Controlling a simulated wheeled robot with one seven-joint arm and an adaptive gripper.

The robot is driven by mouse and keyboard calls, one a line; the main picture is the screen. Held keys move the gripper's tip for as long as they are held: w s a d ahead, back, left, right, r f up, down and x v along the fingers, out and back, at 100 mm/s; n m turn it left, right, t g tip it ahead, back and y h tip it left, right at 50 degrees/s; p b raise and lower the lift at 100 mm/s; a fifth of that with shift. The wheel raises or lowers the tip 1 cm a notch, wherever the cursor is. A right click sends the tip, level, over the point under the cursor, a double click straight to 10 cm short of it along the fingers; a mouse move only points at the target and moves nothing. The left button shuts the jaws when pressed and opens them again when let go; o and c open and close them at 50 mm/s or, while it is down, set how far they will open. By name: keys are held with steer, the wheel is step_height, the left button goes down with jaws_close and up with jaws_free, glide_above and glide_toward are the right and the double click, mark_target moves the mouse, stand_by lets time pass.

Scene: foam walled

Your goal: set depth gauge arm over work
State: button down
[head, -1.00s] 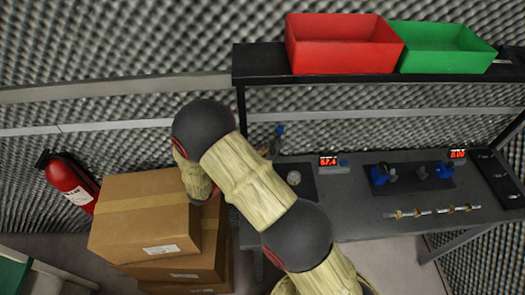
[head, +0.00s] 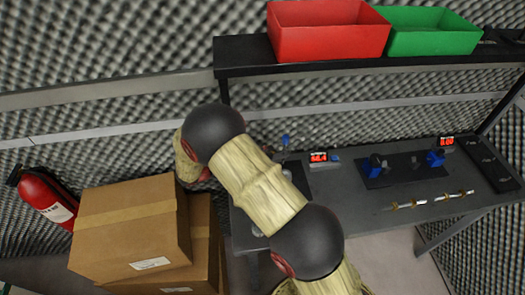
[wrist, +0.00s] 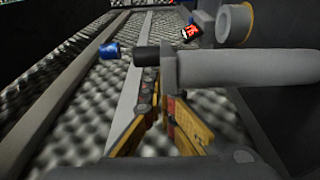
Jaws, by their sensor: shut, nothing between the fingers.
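In the wrist view my gripper (wrist: 160,98) is shut and empty, its yellow-and-dark fingers pointing up the picture. A thick grey bar (wrist: 245,69) with a black end (wrist: 147,57), apparently the depth gauge arm, crosses just beyond the fingertips; I cannot tell whether they touch it. A blue knob (wrist: 110,49) shows left of the black end. In the head view my arm hides my gripper and most of the gauge at the bench's left end; a blue part (head: 284,140) sticks up there. Beside it is a red-lit readout (head: 318,157), apparently 58.4.
Blue fixtures (head: 436,158) stand on a dark plate, with a second readout (head: 446,141) at 0.00. A rod with brass pieces (head: 430,200) lies in front. Red (head: 328,42) and green bins (head: 430,42) sit on the shelf. Cardboard boxes (head: 130,230) and an extinguisher (head: 47,197) stand left.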

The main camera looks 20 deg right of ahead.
steer(key=shift+s+d+m+g, duration=0.15)
steer(key=shift+s+m+g, duration=0.15)
steer(key=shift+m+g, duration=0.3)
steer(key=shift+s+d+g, duration=0.1)
steer(key=shift+s+g, duration=0.05)
steer(key=shift+g, duration=0.35)
stand_by(0.6)
steer(key=w+a, duration=0.1)
steer(key=a, duration=1.1)
steer(key=shift+w, duration=0.1)
